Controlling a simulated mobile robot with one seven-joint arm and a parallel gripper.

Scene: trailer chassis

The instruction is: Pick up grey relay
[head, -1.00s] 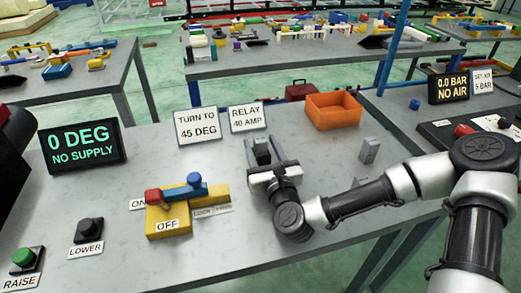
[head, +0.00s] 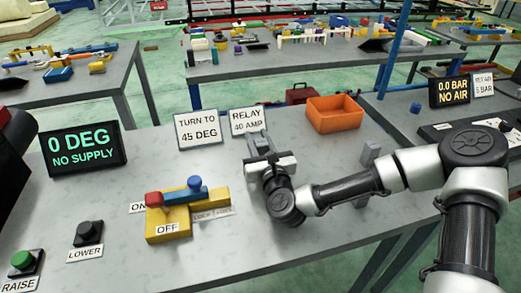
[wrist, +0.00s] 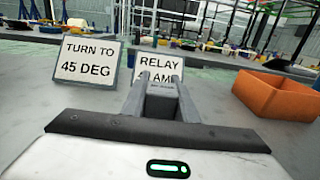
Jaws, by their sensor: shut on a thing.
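My gripper (head: 258,145) is low over the grey table, in front of the "RELAY 40 AMP" sign. It is shut on a grey relay (wrist: 162,90), a small block that shows between the fingers in the wrist view. Small lettering on the relay is too small to read. In the head view the held relay is mostly hidden by the fingers. I cannot tell whether it touches the table. Another grey block (head: 370,156), like a relay, stands to the right, partly behind my arm.
The "RELAY 40 AMP" sign (head: 248,120) and "TURN TO 45 DEG" sign (head: 198,130) stand just behind. An orange bin (head: 335,113) is at back right. A yellow switch block (head: 168,222) with red and blue handle is left. The table between it and the signs is clear.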

